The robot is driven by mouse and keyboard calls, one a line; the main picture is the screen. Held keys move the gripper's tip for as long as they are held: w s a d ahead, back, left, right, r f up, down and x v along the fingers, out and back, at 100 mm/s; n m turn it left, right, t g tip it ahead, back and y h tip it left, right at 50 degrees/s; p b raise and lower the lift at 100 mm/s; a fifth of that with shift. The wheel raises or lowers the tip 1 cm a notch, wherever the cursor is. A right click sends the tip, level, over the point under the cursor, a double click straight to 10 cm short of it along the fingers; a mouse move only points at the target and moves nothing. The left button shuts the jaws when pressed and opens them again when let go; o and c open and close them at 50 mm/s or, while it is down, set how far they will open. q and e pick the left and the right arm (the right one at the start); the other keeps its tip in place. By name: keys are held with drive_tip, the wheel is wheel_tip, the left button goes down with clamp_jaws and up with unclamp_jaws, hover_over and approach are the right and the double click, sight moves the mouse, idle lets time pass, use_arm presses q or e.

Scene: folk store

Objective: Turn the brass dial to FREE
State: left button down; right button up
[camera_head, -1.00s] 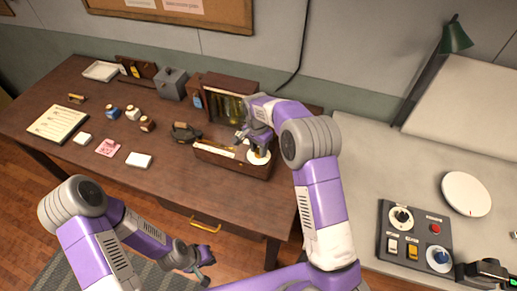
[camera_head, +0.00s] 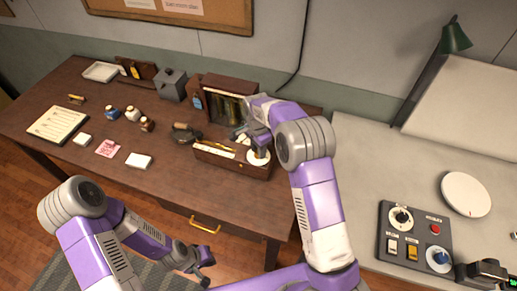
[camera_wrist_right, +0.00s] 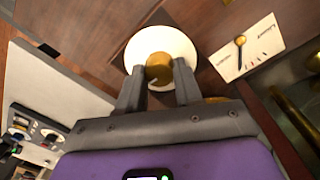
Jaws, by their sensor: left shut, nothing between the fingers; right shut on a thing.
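The brass dial (camera_wrist_right: 158,68) is a round knob on a white disc (camera_wrist_right: 133,52), with a pale mark on its top. In the head view the white disc (camera_head: 258,158) sits at the right end of the front of a dark wooden apparatus (camera_head: 232,163). My right gripper (camera_wrist_right: 159,72) is shut on the brass dial, one finger on each side. Its fingers hide part of the disc, and no lettering on it is legible, so I cannot tell the setting. My left gripper (camera_head: 205,268) is shut and empty, low in front of the desk, far from the dial.
A white plate with a brass pointer (camera_wrist_right: 240,40) lies beside the disc. A dark iron-like object (camera_head: 184,133) stands left of the apparatus. A switch panel (camera_head: 414,238) is on the right table.

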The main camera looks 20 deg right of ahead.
drive_tip(key=o, duration=1)
drive_tip(key=shift+o, duration=0.2)
drive_tip(key=shift+r, duration=0.1)
drive_tip(key=r, duration=0.7)
drive_tip(key=shift+w+a+r, duration=0.1)
drive_tip(key=shift+w+r, duration=0.1)
